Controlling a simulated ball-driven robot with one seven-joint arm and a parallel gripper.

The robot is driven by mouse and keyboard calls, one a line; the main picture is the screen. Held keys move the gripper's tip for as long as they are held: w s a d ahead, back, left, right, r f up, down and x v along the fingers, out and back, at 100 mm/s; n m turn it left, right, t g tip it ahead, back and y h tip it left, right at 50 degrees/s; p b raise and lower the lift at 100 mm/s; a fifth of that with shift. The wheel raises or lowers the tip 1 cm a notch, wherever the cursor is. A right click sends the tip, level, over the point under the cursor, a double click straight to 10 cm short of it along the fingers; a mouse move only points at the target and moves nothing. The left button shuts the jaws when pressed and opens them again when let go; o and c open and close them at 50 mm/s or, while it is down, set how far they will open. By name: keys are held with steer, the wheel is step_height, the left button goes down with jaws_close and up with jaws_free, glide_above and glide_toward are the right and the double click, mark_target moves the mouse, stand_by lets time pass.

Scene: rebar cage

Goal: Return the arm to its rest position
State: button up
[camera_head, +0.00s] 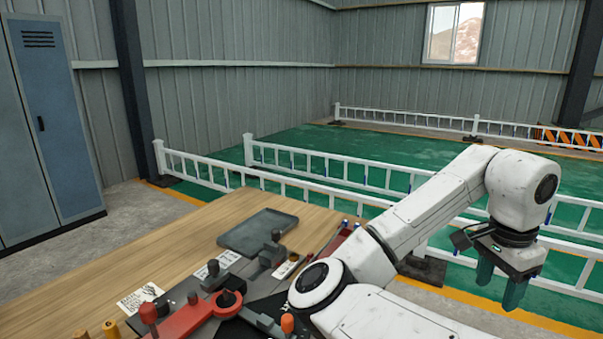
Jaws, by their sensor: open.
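My white arm rises from the lower middle of the head view and bends at an elbow near the upper right. My gripper (500,293) hangs from its end at the right, pointing down. Its two dark green fingers are apart with nothing between them. It is clear of the wooden table, over the floor side near the white railing.
A wooden table (180,248) holds a grey tray (258,232), a red tool (200,318) and printed cards (140,298). White railings (330,165) cross the green floor behind my arm. A blue locker (55,120) stands at the left.

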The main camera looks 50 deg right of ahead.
steer(key=w+d+f+n+g+h+p, duration=0.1)
steer(key=w+d+n+h, duration=0.2)
steer(key=w+n+h, duration=0.3)
steer(key=w+a+f+n+t+p, duration=0.2)
steer(key=w+a+f+n+t, duration=0.1)
steer(key=w+a+f+n, duration=0.8)
steer(key=s+a+f+n+y, duration=0.3)
steer(key=a+f, duration=0.4)
steer(key=a, duration=0.3)
steer(key=s+a+f+n+y+p, duration=0.1)
steer(key=s+a+f+n+y, duration=0.3)
steer(key=a+f, duration=0.3)
steer(key=a+n, duration=0.1)
steer(key=a, duration=0.3)
steer(key=shift+a+n, duration=0.3)
steer(key=shift+n, duration=0.1)
steer(key=shift+s, duration=0.1)
